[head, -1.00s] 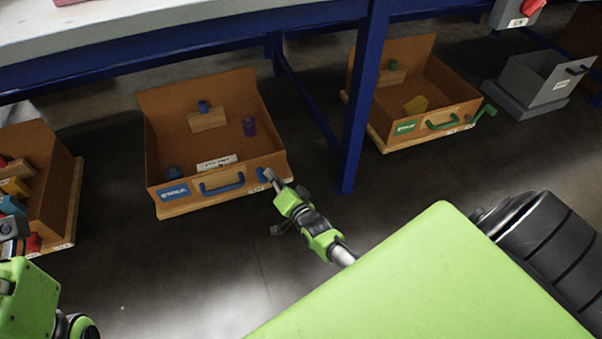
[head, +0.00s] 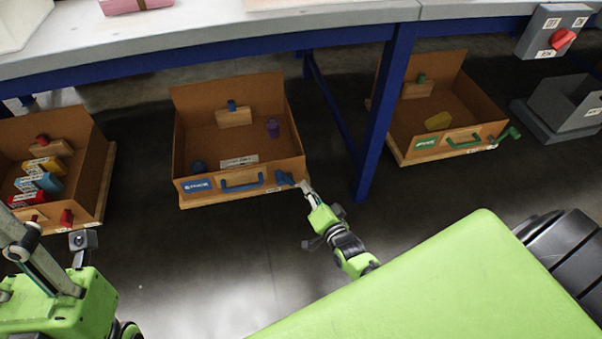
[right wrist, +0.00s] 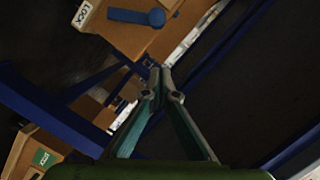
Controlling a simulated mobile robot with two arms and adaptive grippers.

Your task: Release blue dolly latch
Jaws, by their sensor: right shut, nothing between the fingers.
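The blue dolly is a low brown tray (head: 290,130) with a blue front handle (head: 242,184) and a blue latch (head: 285,179) at the right end of its front. In the right wrist view the latch is a flat blue lever (right wrist: 125,15) with a round end, its free end toward a LOCK label (right wrist: 82,14). My right gripper (head: 304,187) is shut and empty, just right of the latch in the head view. Its closed tips (right wrist: 160,72) show apart from the lever in the wrist view. My left arm is at lower left; its finger state is unclear.
A tray with coloured blocks (head: 100,170) stands left, and a tray with a green handle (head: 463,143) stands right. A blue table leg (head: 382,120) rises between the two right-hand trays. A grey bin (head: 565,105) is at far right.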

